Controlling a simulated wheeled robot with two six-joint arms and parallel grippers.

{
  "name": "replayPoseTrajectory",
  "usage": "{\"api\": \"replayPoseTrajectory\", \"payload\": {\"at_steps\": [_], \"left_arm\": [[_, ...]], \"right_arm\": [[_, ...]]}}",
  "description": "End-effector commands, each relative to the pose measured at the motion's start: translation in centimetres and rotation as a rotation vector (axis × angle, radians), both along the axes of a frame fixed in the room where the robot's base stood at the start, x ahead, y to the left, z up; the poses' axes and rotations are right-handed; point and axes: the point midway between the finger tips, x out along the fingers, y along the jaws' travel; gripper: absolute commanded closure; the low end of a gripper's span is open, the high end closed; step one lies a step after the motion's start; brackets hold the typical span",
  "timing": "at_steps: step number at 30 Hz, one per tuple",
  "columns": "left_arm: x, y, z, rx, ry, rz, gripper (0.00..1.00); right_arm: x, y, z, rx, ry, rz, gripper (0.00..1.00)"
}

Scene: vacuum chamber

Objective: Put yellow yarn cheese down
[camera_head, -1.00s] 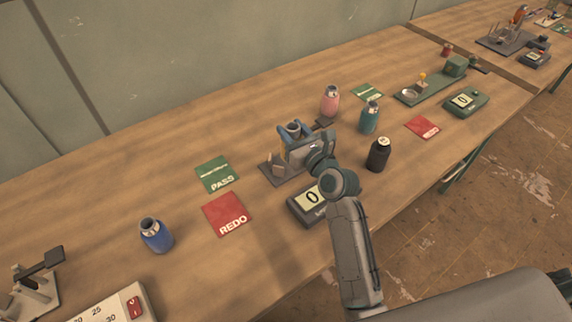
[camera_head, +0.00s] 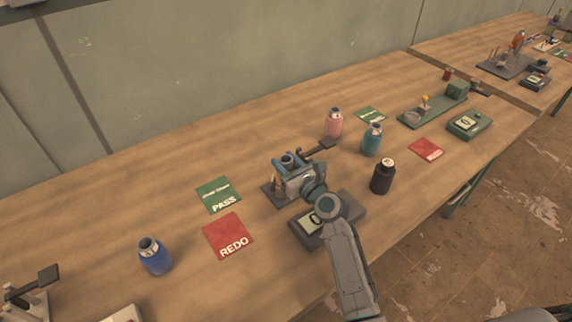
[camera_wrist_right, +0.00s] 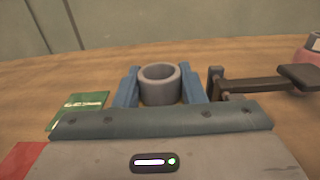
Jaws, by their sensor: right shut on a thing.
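My right gripper (camera_head: 286,164) has blue fingers and is shut on a grey hollow tube (camera_wrist_right: 159,84). The tube stands upright between the fingers, and its lower part is hidden behind the gripper body. The tube also shows in the head view (camera_head: 287,161). No yellow shows on the held tube, so I cannot tell whether it is the yellow yarn cheese. The gripper is over a small dark stand (camera_head: 273,192) with a black arm reaching right. I cannot tell whether the tube touches the stand. My left gripper is not in view.
A green PASS card (camera_head: 218,195) and red REDO card (camera_head: 229,236) lie left of the stand, with a blue bottle (camera_head: 154,256) beyond. A display box (camera_head: 306,230) is in front. Pink (camera_head: 333,123), teal (camera_head: 372,139) and black (camera_head: 382,177) bottles stand to the right.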

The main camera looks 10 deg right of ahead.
Motion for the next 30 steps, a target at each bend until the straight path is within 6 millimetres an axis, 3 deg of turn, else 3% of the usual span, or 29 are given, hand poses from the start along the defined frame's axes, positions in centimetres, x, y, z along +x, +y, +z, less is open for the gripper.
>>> {"api": "replayPoseTrajectory", "payload": {"at_steps": [11,12,15,25,30], "left_arm": [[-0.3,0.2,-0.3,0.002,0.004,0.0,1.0],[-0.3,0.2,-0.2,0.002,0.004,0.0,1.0],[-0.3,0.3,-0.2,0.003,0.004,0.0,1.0],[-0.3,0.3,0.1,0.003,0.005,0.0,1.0],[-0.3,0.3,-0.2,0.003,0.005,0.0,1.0]], "right_arm": [[0.0,0.0,-0.4,-0.001,-0.002,0.0,1.0],[0.0,0.0,-0.3,-0.001,-0.002,0.0,0.56],[0.0,0.0,-0.3,-0.001,-0.002,0.0,0.42],[-0.1,-0.1,0.0,-0.001,-0.002,0.0,0.42],[-2.5,-1.1,-0.2,-0.004,-0.001,0.0,0.42]]}}
